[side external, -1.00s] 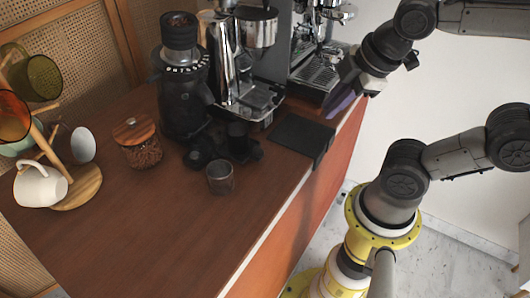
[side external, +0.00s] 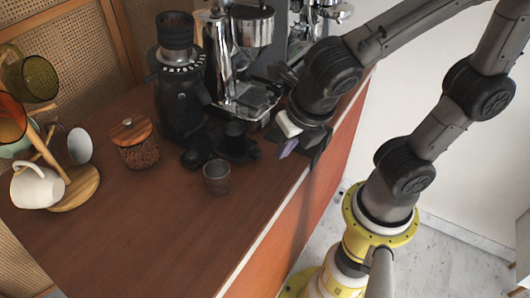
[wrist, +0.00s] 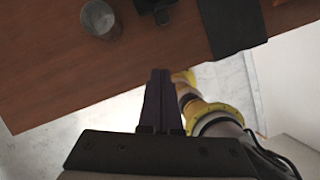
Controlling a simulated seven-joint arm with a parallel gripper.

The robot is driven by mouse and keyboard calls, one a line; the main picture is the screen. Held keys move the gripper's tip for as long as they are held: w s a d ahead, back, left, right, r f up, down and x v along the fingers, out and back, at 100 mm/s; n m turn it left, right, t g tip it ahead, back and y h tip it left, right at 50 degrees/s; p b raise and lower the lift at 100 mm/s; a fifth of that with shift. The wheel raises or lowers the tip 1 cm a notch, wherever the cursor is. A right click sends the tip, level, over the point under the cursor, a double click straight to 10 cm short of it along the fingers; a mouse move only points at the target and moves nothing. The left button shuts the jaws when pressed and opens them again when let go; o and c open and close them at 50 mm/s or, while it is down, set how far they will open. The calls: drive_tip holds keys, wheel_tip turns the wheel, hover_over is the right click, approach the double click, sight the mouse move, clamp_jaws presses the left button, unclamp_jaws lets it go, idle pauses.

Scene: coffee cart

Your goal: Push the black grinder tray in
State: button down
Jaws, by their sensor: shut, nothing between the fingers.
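The black grinder (side external: 178,85) stands upright on the wooden counter. Small black parts (side external: 195,157) lie at its foot; I cannot tell which of them is the grinder tray. My gripper (side external: 287,149) is shut and empty, pointing down near the counter's front edge, to the right of the grinder and apart from it. In the wrist view its dark fingers (wrist: 160,75) are together, below the counter edge in the picture. Part of a black object (wrist: 155,6) shows at the top there.
A flat black mat (wrist: 230,25) lies at the counter edge, mostly hidden by my gripper in the side view. A small cup (side external: 217,177), a wood-lidded jar (side external: 135,147) and the espresso machine's metal tray (side external: 250,103) stand nearby. The front left counter is clear.

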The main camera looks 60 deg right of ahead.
sight(235, 151)
drive_tip(key=x, duration=0.8)
drive_tip(key=shift+d+f, duration=0.1)
drive_tip(key=shift+f, duration=0.15)
drive_tip(key=shift+w+d, duration=0.2)
drive_tip(key=shift+w, duration=0.3)
drive_tip(key=shift+w+d, duration=0.2)
drive_tip(key=shift+w, duration=0.3)
drive_tip(key=shift+w+d, duration=0.4)
drive_tip(key=shift+w, duration=0.5)
drive_tip(key=w, duration=0.8)
drive_tip(key=shift+w+r, duration=0.1)
drive_tip(key=shift+w, duration=0.05)
